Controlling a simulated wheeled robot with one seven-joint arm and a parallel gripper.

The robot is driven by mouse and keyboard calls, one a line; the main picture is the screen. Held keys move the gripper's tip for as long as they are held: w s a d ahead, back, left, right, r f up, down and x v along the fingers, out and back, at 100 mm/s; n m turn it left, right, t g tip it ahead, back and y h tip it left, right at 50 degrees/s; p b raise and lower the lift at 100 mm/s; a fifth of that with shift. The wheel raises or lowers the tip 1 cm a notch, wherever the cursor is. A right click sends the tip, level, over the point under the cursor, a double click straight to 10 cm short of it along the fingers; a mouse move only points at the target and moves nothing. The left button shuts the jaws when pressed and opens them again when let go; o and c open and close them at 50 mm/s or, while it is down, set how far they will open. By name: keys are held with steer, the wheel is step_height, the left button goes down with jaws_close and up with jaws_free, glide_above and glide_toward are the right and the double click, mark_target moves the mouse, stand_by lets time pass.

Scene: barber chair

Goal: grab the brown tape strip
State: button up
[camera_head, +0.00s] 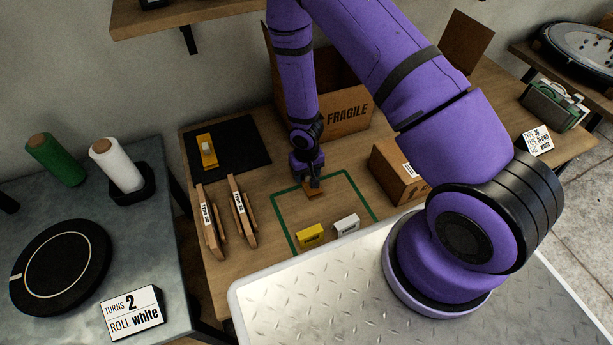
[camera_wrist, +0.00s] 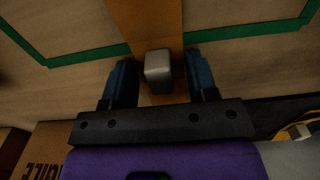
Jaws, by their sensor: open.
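The brown tape strip (camera_wrist: 147,22) runs from the top edge of the wrist view down between my fingers. In the head view a small part of the brown strip (camera_head: 314,191) shows just below my gripper, at the green outline on the wooden table. A grey block (camera_wrist: 158,66) lies over the strip in the wrist view; I cannot tell if it is fixed to it. My gripper (camera_wrist: 158,80) is open, with one blue finger on each side of the grey block and strip. In the head view my gripper (camera_head: 307,170) points down; contact cannot be told.
A yellow block (camera_head: 310,235) and a white block (camera_head: 346,224) sit near the front of the green outline. The FRAGILE box (camera_head: 348,112) stands behind, a smaller carton (camera_head: 392,176) to the right. Wooden pieces with labels (camera_head: 241,210) and a black mat (camera_head: 238,147) lie left.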

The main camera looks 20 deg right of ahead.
jaws_close()
steer(key=shift+r, duration=0.1)
